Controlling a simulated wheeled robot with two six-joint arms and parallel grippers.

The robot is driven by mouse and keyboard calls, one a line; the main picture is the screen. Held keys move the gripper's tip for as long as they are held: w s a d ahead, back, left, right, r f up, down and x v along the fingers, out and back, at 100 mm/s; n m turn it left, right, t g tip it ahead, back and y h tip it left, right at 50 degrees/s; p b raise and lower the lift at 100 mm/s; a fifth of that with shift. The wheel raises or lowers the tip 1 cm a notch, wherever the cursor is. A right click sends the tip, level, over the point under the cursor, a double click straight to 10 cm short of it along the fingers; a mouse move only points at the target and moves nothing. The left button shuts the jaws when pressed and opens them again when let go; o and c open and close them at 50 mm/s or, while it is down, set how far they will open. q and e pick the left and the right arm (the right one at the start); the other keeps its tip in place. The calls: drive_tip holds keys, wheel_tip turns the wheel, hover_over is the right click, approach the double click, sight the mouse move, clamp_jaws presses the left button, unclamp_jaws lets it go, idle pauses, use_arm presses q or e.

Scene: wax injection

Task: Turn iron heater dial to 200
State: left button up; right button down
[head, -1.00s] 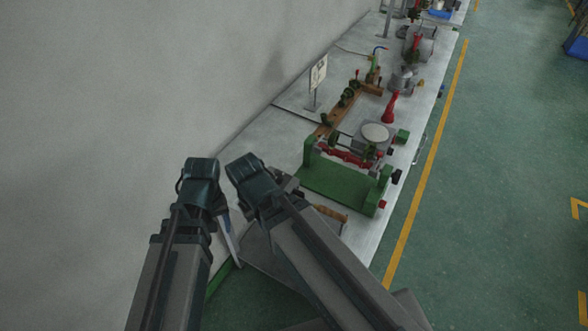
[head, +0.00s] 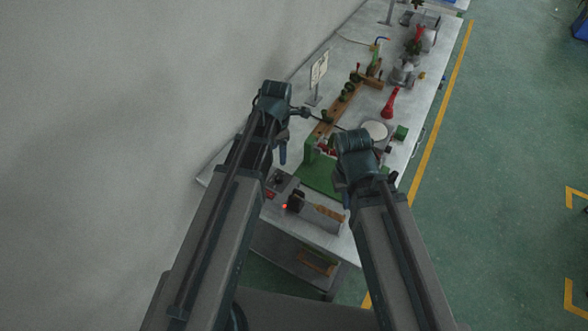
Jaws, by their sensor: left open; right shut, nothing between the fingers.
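What looks like the iron heater (head: 318,217) is a small grey unit near the front edge of the table. A wooden-handled iron (head: 330,212) lies at its right side. A dark round part, possibly the dial (head: 295,201), is at its left end by a small glowing red light (head: 285,206). Its markings are too small to read. My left gripper (head: 284,150) is open and empty, above and behind the heater's left end. My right gripper (head: 345,188) is shut and empty, above and right of the heater; its fingers are mostly hidden by the wrist. Neither visibly touches the dial.
A green-framed machine (head: 320,172) stands just behind the heater, partly hidden by my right arm. A round pale plate (head: 376,131), a red bottle-like thing (head: 389,104) and a sign on a stand (head: 318,72) are further back. A wall is at the left, open floor at the right.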

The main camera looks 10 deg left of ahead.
sight(279, 177)
use_arm(q)
drive_tip(key=shift+w+a+f+b, duration=0.1)
drive_tip(key=shift+w+f+b, duration=0.05)
drive_tip(key=shift+f+b, duration=3.35)
drive_tip(key=shift+w+a+f+b, duration=0.1)
drive_tip(key=shift+w+f+b, duration=0.05)
drive_tip(key=shift+f+b, duration=3.3)
clamp_jaws()
